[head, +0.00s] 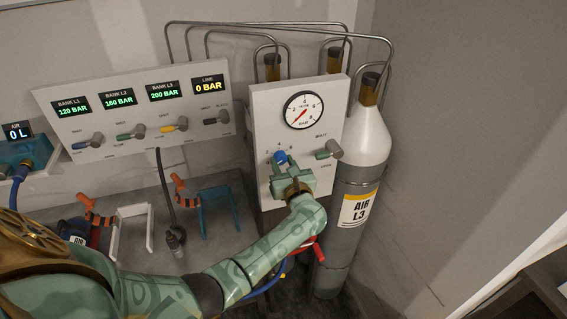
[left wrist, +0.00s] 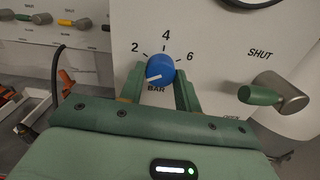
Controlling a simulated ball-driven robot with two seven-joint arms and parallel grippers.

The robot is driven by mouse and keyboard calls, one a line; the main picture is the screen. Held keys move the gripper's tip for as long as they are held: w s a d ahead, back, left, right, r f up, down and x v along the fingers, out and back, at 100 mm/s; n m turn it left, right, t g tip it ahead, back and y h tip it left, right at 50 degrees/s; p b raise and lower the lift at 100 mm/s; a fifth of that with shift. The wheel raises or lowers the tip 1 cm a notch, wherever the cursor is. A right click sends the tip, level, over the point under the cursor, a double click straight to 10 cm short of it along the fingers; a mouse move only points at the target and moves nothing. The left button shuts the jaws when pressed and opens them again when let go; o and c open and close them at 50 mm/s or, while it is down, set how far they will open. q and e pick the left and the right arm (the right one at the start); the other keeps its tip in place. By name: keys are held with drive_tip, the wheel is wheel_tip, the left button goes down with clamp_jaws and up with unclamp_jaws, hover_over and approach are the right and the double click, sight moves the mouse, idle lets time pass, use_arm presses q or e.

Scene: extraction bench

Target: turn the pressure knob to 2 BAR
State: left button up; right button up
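The blue pressure knob (left wrist: 160,70) sits on the white regulator panel (head: 262,115), below the round gauge (head: 304,110). In the left wrist view, the knob's white mark points to the lower left, short of the printed 2; 4 and 6 follow clockwise. The knob also shows in the head view (head: 281,157). My green left gripper (left wrist: 160,82) reaches up from below with one finger on each side of the knob. The fingers are very close to its sides; whether they touch it is unclear. The gauge needle points lower left. My right gripper is not in view.
A SHUT/OPEN lever (left wrist: 262,96) sticks out just right of the knob. The AIR L3 cylinder (head: 360,175) stands right of the panel. A bank panel (head: 130,105) at left shows LINE 0 BAR. Steel pipes (head: 280,25) run overhead.

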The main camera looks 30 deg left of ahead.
use_arm(q)
drive_tip(key=c, duration=0.4)
drive_tip(key=shift+m, duration=0.4)
drive_tip(key=m, duration=0.3)
drive_tip(key=shift+m+p, duration=0.35)
drive_tip(key=shift+m, duration=0.05)
drive_tip(key=m+p, duration=0.1)
drive_tip(key=m, duration=0.3)
drive_tip(key=shift+m+p, duration=0.65)
drive_tip(key=shift+m, duration=0.95)
drive_tip(key=o, duration=1)
drive_tip(key=shift+a, duration=0.1)
